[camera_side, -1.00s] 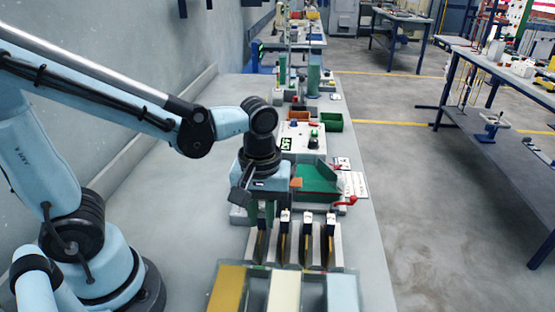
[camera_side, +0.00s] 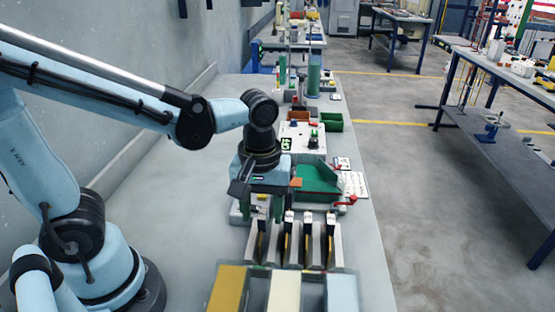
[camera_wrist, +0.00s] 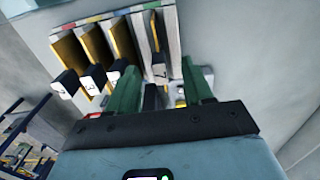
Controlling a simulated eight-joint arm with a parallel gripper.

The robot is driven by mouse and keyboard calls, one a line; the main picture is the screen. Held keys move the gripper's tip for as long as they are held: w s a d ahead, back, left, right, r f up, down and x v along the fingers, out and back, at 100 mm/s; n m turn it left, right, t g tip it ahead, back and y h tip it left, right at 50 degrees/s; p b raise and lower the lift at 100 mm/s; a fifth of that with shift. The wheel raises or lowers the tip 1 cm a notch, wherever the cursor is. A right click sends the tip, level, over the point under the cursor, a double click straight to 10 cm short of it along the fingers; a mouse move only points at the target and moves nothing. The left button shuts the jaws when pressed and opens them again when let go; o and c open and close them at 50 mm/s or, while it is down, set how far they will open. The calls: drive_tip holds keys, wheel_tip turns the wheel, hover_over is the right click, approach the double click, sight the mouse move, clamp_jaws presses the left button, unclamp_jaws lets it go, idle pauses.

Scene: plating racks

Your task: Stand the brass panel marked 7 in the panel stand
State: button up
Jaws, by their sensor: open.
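A grey slotted rack (camera_side: 337,247) holds several upright brass panels with dark-and-white numbered tags. In the side view, three tagged panels stand right of my gripper, one of them the rightmost panel (camera_side: 331,219). My gripper (camera_side: 261,212) is open above the rack's left end. In the wrist view its two green fingers (camera_wrist: 162,90) are spread on either side of a shaded tag (camera_wrist: 158,70), not visibly closed on it. Three other tags, such as the outermost tag (camera_wrist: 65,83), lie left of the fingers. I cannot tell which panel is marked 7, nor which holder is the panel stand.
Yellow (camera_side: 228,289), cream (camera_side: 284,292) and pale blue (camera_side: 343,292) blocks stand in front of the rack. Behind my gripper are a green tray (camera_side: 318,177), a red-handled clamp (camera_side: 346,201) and a control box (camera_side: 300,136). The bench left of the rack is clear.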

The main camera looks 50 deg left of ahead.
wheel_tip(320, 180, up, 11)
idle(0.6)
